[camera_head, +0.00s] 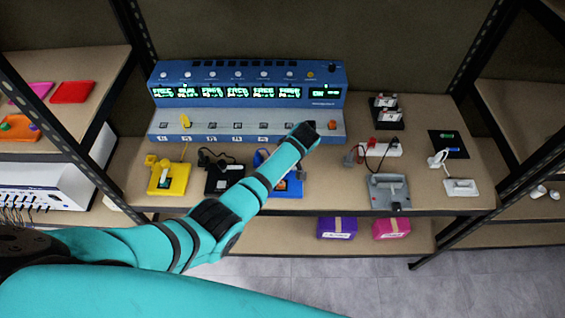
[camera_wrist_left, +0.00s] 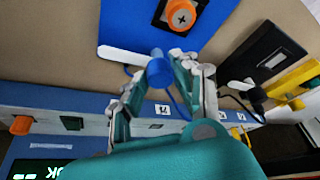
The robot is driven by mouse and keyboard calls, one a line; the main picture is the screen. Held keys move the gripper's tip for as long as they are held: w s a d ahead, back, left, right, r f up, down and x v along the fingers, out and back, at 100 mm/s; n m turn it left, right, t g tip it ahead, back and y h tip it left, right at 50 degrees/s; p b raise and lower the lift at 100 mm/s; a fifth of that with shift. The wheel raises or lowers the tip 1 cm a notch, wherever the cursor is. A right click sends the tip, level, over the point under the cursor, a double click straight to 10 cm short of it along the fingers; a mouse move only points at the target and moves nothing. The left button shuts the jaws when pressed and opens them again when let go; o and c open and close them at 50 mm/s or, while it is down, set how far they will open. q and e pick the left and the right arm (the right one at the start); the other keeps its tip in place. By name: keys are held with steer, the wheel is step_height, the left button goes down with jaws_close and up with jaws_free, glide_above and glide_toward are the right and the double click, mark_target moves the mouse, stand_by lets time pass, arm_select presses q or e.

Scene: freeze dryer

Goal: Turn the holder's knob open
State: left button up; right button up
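The blue holder (camera_head: 290,188) stands on the shelf bench, partly hidden behind my left arm in the head view. In the wrist view the holder (camera_wrist_left: 130,25) fills the top, with the round orange knob (camera_wrist_left: 183,14) on a black base. My left gripper (camera_wrist_left: 160,78) has its fingers on either side of a blue handle (camera_wrist_left: 159,71); whether they press on it is unclear. A blue cable runs from the handle, and a white bar lies beside it. My right gripper is not in view.
The blue dryer unit (camera_head: 245,100) stands behind. A black holder (camera_head: 225,178) and a yellow holder (camera_head: 168,178) stand to the left. A grey fixture (camera_head: 388,192) and a white power strip (camera_head: 380,149) are to the right. Bare bench lies between the blue holder and the grey fixture.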

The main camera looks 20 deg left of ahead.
arm_select(q)
steer(key=o, duration=0.4)
steer(key=v, duration=1.2)
steer(key=shift+r, duration=0.1)
